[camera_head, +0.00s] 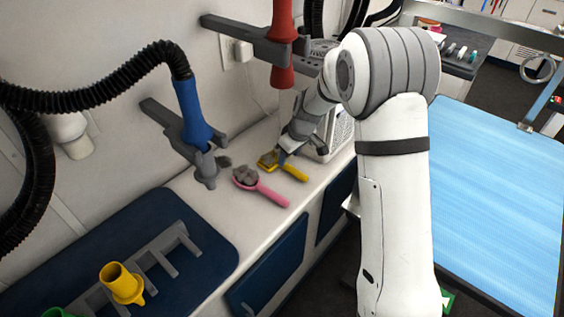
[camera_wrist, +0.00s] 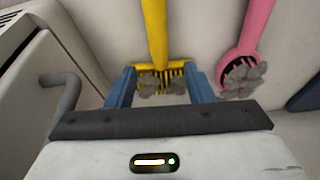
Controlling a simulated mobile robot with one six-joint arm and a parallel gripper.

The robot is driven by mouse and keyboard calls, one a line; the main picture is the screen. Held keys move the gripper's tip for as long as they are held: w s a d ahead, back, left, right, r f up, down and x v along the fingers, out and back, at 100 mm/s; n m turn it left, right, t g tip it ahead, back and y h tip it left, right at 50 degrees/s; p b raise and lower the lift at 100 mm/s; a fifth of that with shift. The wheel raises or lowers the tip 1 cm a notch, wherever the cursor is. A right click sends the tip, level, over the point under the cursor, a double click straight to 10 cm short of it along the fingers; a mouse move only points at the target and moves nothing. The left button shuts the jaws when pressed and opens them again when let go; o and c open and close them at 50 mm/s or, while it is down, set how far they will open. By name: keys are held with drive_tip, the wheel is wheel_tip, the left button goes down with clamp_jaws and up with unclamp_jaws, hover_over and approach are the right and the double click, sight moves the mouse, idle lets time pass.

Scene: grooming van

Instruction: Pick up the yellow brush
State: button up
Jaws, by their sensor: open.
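The yellow brush lies on the white counter near the wall, with its handle (camera_head: 295,173) pointing right in the head view. My gripper (camera_wrist: 160,82) is open, with one blue finger on each side of the brush head. I cannot tell whether the fingers touch it. In the head view my gripper (camera_head: 282,156) is over the brush head and partly hides it.
A pink brush (camera_head: 262,188) with grey fur lies close beside, also in the wrist view (camera_wrist: 243,65). A white slatted box (camera_head: 341,132) stands on the other side. Blue (camera_head: 192,112) and red (camera_head: 282,45) nozzles hang in wall holders. A yellow nozzle (camera_head: 121,283) stands on the blue mat (camera_head: 205,232).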

sight(287, 165)
drive_tip(key=x, duration=0.4)
drive_tip(key=shift+s+d+f, duration=0.15)
drive_tip(key=shift+f, duration=0.25)
clamp_jaws()
